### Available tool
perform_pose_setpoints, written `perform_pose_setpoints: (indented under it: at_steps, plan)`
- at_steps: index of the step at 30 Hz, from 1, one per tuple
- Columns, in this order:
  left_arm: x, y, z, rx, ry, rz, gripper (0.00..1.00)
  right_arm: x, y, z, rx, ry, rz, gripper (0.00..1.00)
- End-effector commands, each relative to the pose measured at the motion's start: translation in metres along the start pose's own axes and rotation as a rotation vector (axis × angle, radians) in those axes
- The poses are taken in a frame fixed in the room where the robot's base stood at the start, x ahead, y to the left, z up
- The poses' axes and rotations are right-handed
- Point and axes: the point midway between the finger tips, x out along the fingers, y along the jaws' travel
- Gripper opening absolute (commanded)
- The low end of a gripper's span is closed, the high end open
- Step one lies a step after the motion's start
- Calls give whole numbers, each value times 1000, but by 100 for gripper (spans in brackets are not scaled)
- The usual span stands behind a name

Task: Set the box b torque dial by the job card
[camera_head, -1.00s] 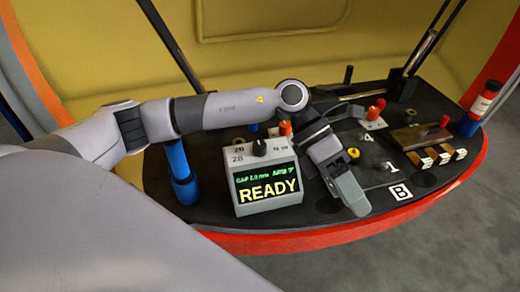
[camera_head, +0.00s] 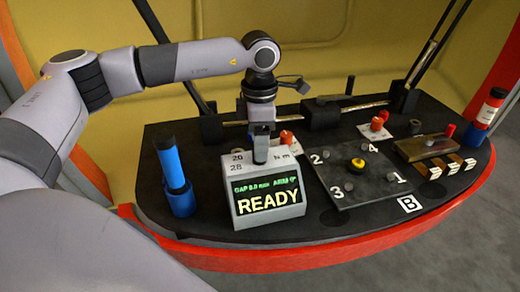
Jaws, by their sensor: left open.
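The grey torque box (camera_head: 269,203) stands at the front of the black table, with a display that reads READY in large letters under a line of small green text. Its top face carries the marks 20, 28 and N m. My left gripper (camera_head: 261,150) points down at the top of this box and is open. It covers the dial, so the dial's setting is hidden, and I cannot tell whether the fingers touch it. A white tag with the letter B (camera_head: 409,203) lies at the front right. I cannot make out a job card. My right gripper is not in view.
A dark plate (camera_head: 352,195) numbered 1 to 4 with a yellow-topped knob (camera_head: 357,164) lies right of the box. A blue cylinder (camera_head: 174,178) stands left.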

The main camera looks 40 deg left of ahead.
Motion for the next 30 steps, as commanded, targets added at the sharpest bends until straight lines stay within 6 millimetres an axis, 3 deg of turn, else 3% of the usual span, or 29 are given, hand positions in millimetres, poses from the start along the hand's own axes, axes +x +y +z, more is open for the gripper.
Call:
perform_pose_setpoints:
  at_steps: [6,14,15,20,30]
  plan:
    - [22,-1,0,0,1,-2,61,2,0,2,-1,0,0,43]
    - [24,-1,0,1,-1,-2,61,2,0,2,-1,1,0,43]
    - [24,-1,0,1,-1,-2,58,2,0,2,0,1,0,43]
    - [24,-1,0,1,-1,-2,6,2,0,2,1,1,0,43]
    - [23,-1,1,-31,-2,-2,5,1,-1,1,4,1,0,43]
